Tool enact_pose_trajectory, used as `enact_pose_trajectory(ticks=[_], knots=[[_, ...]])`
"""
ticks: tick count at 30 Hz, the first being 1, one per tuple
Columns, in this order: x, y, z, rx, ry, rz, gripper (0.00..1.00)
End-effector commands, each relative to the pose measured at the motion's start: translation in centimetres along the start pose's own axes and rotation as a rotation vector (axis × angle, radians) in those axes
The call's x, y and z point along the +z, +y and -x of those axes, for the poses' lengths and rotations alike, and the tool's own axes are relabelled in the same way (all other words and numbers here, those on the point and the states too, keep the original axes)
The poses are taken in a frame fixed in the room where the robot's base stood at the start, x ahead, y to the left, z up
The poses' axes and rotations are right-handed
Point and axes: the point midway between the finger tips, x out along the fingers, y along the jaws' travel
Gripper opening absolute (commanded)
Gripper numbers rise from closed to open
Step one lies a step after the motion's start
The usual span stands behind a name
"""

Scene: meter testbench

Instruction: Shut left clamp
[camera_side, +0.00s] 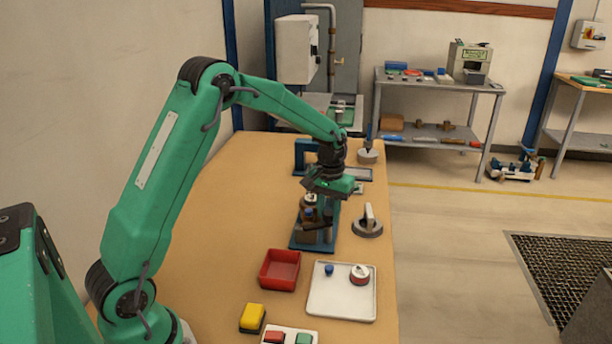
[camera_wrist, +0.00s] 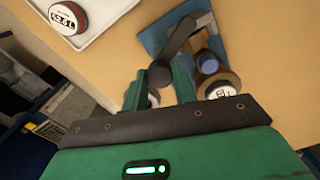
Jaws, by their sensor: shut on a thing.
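My gripper (camera_wrist: 160,80) shows in the wrist view with its green fingers on either side of a dark round knob (camera_wrist: 160,74) at the end of a dark clamp lever (camera_wrist: 178,38). It is shut on this clamp handle. The lever runs up and right over the blue fixture plate (camera_wrist: 155,40). Beside it, to the right, is a brown meter body with a blue cap (camera_wrist: 208,62) and a white dial (camera_wrist: 221,91). In the side view my gripper (camera_side: 318,213) is low over the blue fixture (camera_side: 300,242) and hides part of it.
A white tray (camera_side: 325,306) holds a red and white meter (camera_side: 359,274) and a small blue piece (camera_side: 329,269). A red bin (camera_side: 279,270) stands left of it. A grey round part with a handle (camera_side: 368,222) is right of the fixture. The bench's left part is clear.

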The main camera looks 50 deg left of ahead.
Motion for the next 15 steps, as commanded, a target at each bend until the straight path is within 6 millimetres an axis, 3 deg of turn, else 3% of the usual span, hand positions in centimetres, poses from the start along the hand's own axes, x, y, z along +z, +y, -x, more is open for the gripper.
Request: enact_pose_trajectory(ticks=[15], knots=[[-0.01, 0.0, 0.17, 0.0, 0.001, -0.396, 0.05]])
